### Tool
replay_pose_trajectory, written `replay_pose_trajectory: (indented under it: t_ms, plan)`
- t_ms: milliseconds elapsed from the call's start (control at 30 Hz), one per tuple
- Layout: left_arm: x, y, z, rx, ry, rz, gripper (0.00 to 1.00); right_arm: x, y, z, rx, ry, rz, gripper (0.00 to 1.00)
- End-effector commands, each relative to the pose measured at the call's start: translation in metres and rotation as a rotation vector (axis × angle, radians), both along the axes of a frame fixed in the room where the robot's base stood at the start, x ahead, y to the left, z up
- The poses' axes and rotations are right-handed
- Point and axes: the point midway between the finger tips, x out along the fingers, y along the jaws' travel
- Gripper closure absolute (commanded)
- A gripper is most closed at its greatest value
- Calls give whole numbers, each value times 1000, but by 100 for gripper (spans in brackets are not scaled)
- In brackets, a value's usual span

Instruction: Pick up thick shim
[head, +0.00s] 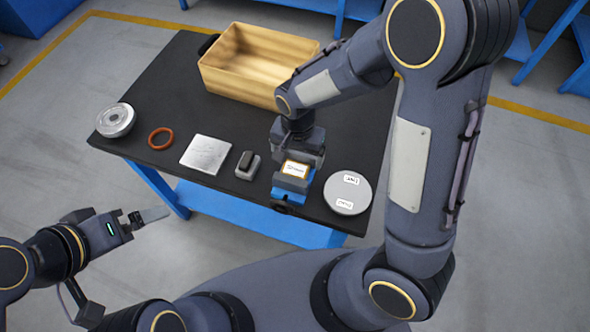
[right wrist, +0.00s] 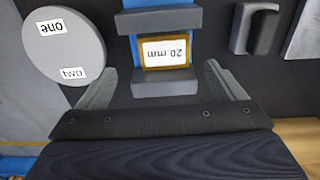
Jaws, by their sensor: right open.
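A small tan-edged block with a white label, which looks like the thick shim (head: 295,169), sits in a blue holder with grey jaws (head: 289,187) near the table's front edge. In the right wrist view the shim (right wrist: 167,52) reads "20 mm", upside down. My right gripper (head: 299,150) is right at the holder. In the right wrist view my right gripper (right wrist: 161,72) is open, with one finger on each side of the grey jaw, apart from the shim. My left gripper (head: 143,217) is off the table's front left; its opening is unclear.
On the dark table (head: 165,95) are a round metal part (head: 115,120), an orange ring (head: 160,138), a square plate (head: 205,154), a grey block with dark insert (head: 247,165) and a labelled disc (head: 347,192). A tan bin (head: 225,81) stands at the back.

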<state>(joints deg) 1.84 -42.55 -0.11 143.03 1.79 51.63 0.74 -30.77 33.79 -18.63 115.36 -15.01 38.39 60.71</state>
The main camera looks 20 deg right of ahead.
Motion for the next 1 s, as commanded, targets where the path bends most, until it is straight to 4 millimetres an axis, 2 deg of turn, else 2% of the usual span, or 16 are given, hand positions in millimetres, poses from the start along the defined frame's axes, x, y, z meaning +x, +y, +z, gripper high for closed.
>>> replay_pose_trajectory:
  t_ms: [400,700,1000]
  plan:
    - [0,0,10,0,0,0,0,3,5,-54,0,4,1,11]
    - [0,0,9,0,0,0,0,3,5,-58,2,1,1,12]
    - [0,0,9,0,0,0,0,3,5,-58,2,1,1,52]
